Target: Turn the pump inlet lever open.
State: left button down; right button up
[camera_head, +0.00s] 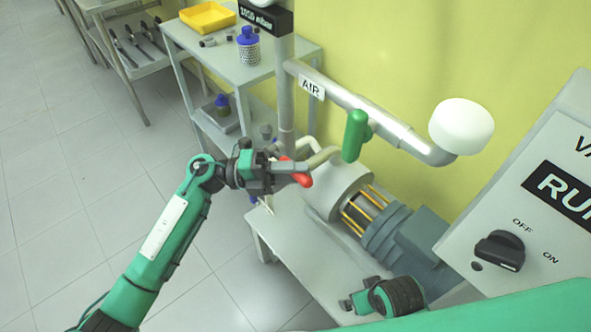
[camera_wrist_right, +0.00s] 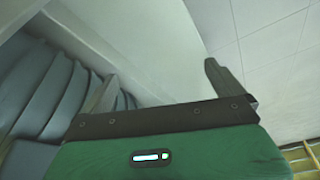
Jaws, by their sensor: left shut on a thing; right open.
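The red lever (camera_head: 302,180) sits on the pipe at the pump's inlet, left of the pump (camera_head: 338,190). My left gripper (camera_head: 294,170) is shut on the red lever, and its fingers hide the lever's middle. My right gripper (camera_head: 346,304) is low in the head view, in front of the pump motor, open and empty. One of its fingers shows in the right wrist view (camera_wrist_right: 214,76), with no object between the jaws that I can see.
A green lever (camera_head: 355,135) is on the AIR pipe (camera_head: 345,98) above the pump. A control box (camera_head: 520,215) with a black OFF/ON knob (camera_head: 499,251) stands at the right. A shelf table (camera_head: 280,58) holds a yellow tray (camera_head: 208,17) and a blue-capped bottle (camera_head: 248,47). Floor at left is clear.

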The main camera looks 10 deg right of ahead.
pick_arm(q)
jog(key=shift+r, duration=0.15)
jog(key=shift+r+n+h, duration=0.15)
jog(key=shift+n+h, duration=0.15)
jog(key=shift+n, duration=0.1)
jog(key=shift+w+a+r+n+t+h+p, duration=0.15)
jog(key=shift+r+n+t+h+p, duration=0.15)
jog(key=shift+r+n+h+p, duration=0.65)
jog(key=n+h, duration=0.1)
jog(key=r+n+t, duration=0.1)
jog(key=n, duration=0.1)
jog(key=shift+w+a+h, duration=0.1)
jog(key=shift+w+h, duration=0.1)
jog(key=shift+h, duration=0.15)
jog(key=shift+w+a+r+n+t, duration=0.15)
jog(key=shift+r+n+t, duration=0.2)
jog(key=shift+n, duration=0.2)
jog(key=shift+w+r+n+t+h+p, duration=0.1)
jog(key=shift+n+t+h+p, duration=0.2)
jog(key=shift+n+t+h, duration=0.15)
pick_arm(e)
jog(key=shift+g, duration=0.4)
jog(key=shift+s+a+f, duration=0.1)
jog(key=shift+f, duration=2.65)
jog(key=shift+s, duration=0.1)
